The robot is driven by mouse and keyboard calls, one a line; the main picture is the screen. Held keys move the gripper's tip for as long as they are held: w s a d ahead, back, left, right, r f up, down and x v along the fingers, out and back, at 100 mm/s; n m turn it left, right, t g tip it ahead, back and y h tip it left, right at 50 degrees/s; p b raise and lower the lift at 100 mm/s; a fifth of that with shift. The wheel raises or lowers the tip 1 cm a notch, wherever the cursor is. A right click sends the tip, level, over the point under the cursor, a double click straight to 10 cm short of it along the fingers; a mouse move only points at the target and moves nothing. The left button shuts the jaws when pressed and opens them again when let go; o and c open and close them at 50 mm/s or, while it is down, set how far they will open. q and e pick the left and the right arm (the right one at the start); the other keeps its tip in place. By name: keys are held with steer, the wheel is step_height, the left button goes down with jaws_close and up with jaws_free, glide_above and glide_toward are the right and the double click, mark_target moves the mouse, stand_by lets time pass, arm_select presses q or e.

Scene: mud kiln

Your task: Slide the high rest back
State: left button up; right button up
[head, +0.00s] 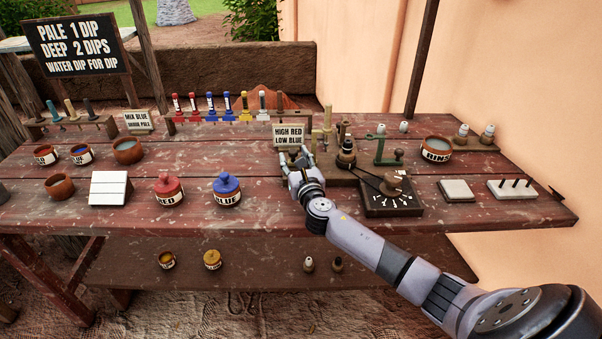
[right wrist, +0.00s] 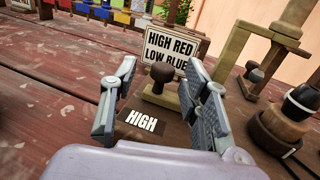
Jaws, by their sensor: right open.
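The high rest shows in the right wrist view as a dark round wooden knob (right wrist: 161,73) on a lighter wooden block. A black plate reading HIGH (right wrist: 141,122) lies on the near side of it. My right gripper (head: 295,158) is open, its fingers on either side of the knob in the picture. I see no clear contact between them. In the head view the gripper covers most of the rest. A sign reading HIGH RED LOW BLUE (right wrist: 170,47) stands behind the knob. My left gripper is out of view.
A wooden post stand (right wrist: 245,42) and a dark bottle-like piece (right wrist: 284,122) stand close to the right of my gripper. A dial board (head: 392,206) lies right of my arm. Red (head: 168,191) and blue (head: 227,191) pots stand to the left.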

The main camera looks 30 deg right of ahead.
steer(key=v, duration=0.8)
steer(key=shift+s+a, duration=0.1)
steer(key=shift+s, duration=0.05)
